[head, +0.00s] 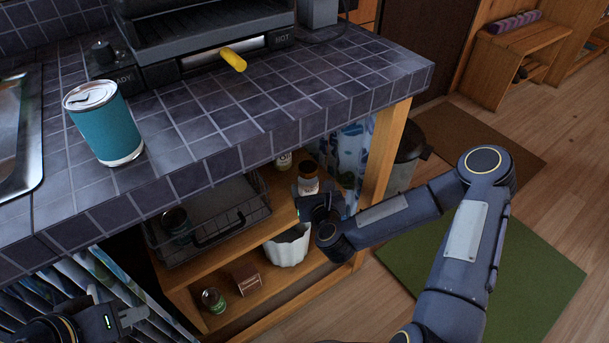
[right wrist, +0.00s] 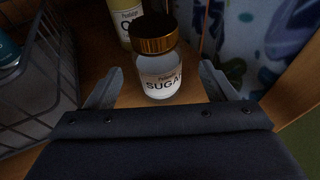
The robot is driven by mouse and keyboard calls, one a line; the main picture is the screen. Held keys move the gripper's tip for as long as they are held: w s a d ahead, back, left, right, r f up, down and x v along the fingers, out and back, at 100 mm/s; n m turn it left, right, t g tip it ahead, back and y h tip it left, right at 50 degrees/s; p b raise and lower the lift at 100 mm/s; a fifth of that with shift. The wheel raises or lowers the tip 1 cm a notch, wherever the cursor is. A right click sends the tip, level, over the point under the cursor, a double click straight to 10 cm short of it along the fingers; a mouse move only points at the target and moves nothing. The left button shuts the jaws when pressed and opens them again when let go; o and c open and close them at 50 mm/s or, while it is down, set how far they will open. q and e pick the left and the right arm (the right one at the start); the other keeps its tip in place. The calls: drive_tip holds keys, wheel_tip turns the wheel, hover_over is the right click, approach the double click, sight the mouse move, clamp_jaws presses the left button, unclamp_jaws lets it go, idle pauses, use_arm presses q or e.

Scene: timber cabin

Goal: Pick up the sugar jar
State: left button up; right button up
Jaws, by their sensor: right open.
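The sugar jar (head: 308,178) stands upright on the upper shelf under the counter. It is clear glass with a brown-gold lid, and its SUGAR label shows in the right wrist view (right wrist: 160,84). My right gripper (head: 309,198) reaches in at the front of the jar. In the right wrist view my right gripper (right wrist: 160,76) is open, one finger on each side of the jar, with gaps between fingers and glass. My left gripper (head: 122,318) is at the lower left, partly cut off, away from the jar; its jaws are not clear.
A patterned curtain (right wrist: 250,40) and a wooden post (head: 388,140) are on the right. A white pot (head: 288,246) is below. The tiled counter (head: 300,105) overhangs the shelf.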

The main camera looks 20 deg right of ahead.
drive_tip(key=shift+x, duration=0.95)
drive_tip(key=b+x, duration=0.1)
drive_tip(key=x, duration=0.4)
drive_tip(key=shift+w+a+b, duration=0.2)
drive_tip(key=shift+w+b, duration=0.1)
drive_tip(key=shift+b, duration=0.05)
drive_tip(key=shift+r, duration=0.1)
drive_tip(key=c, duration=1.2)
